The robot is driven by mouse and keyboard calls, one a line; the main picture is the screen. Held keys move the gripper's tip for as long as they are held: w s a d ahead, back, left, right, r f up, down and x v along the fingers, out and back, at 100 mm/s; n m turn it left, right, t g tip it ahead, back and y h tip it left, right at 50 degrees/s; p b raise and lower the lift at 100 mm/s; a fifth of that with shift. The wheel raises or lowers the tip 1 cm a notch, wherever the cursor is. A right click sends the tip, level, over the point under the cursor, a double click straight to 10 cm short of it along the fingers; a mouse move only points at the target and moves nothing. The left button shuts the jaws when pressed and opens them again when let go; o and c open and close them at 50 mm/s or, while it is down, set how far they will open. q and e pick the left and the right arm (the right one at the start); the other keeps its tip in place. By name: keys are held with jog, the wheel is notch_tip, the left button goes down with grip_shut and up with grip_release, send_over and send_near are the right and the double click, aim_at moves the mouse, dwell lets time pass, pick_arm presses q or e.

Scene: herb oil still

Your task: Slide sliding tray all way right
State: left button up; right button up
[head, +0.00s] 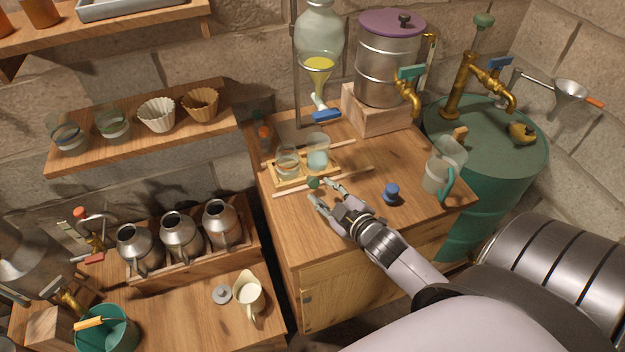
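The sliding tray (296,181) is a small yellowish wooden tray holding two glass jars, a left one (287,162) and a right one (318,152). It sits toward the left end between two wooden rails, and the front rail (358,172) runs on bare to its right. A green knob (313,183) is at the tray's front edge. My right gripper (320,189) is open, its fingers spread just in front of the knob. I cannot tell whether they touch it. My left gripper is out of view.
On the same cabinet top stand a blue knob (391,192), a glass jug (437,177) and a steel drum (387,65) on a wooden block. A glass funnel vessel (319,40) with a blue-handled tap hangs above the tray's right side.

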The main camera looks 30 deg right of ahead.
aim_at(315, 184)
jog(key=x, duration=0.6)
jog(key=shift+w+f, duration=0.1)
jog(key=shift+w, duration=0.15)
grip_shut()
dwell(0.4)
